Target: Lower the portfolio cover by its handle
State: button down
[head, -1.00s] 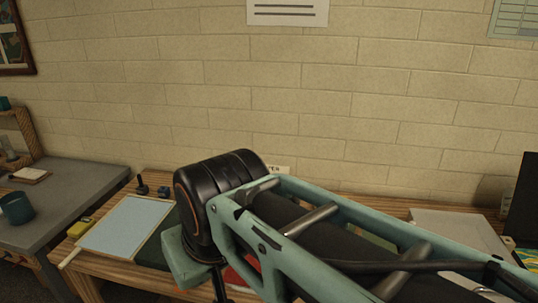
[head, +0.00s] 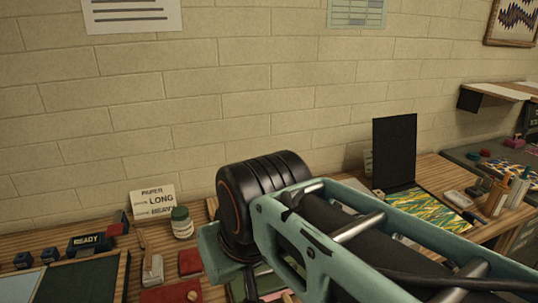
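The portfolio is at the right in the head view. Its black cover (head: 395,150) stands upright at the back of the table, raised open. A sheet of green, yellow and blue marbled paper (head: 430,211) lies in front of the cover's foot. I cannot make out a handle on the cover. My teal and black arm crosses the lower middle, left of the portfolio and in front of part of the table. My gripper's fingers do not show, so its state is hidden.
A paper sign (head: 153,202), a jar with a green lid (head: 182,223) and a READY box (head: 89,243) stand at the left. A white sponge-like block (head: 458,198), pens in holders (head: 497,196) and a wall shelf (head: 495,92) are at the right.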

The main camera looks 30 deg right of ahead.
aim_at(395, 137)
jog(key=z, duration=2)
jog(key=i+l+u, duration=0.1)
jog(key=u, duration=0.75)
jog(key=i+l+u, duration=0.15)
jog(key=l+u, duration=0.15)
jog(key=i+l+u, duration=0.1)
jog(key=l+u, duration=0.2)
jog(key=i+l+u, duration=0.15)
jog(key=l, duration=0.2)
jog(key=l+u, duration=0.1)
jog(key=l, duration=0.3)
